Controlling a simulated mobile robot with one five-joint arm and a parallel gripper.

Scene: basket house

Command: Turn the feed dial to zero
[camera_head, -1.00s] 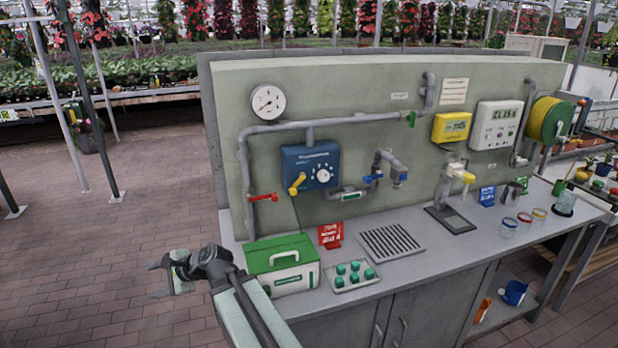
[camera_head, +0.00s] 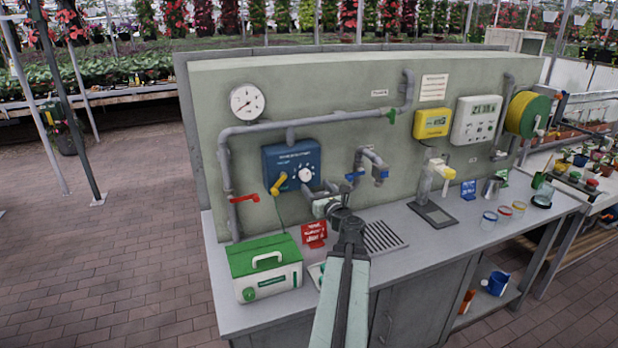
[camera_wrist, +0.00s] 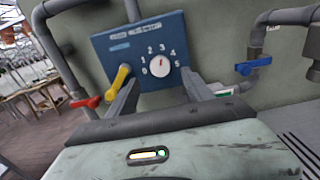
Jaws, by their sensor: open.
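The feed dial (camera_head: 306,174) is a white round knob on a blue box (camera_head: 283,160) on the panel wall. In the wrist view the dial (camera_wrist: 160,66) has numbers around it, and its small mark seems to point up, near the 3. A yellow lever (camera_wrist: 120,78) sits on the same box, left of the dial. My gripper (camera_head: 322,202) is in front of the panel, just below and right of the dial. In the wrist view my gripper (camera_wrist: 162,90) is open, its fingers pointing at the box, with the dial between and beyond them. I see no contact with it.
Grey pipes carry a red-handled valve (camera_head: 243,198) at left and a blue-handled valve (camera_head: 355,175) at right. A green-and-white case (camera_head: 265,272), a red sign (camera_head: 313,234) and a drain grate (camera_head: 383,238) are on the bench below. Floor at left is clear.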

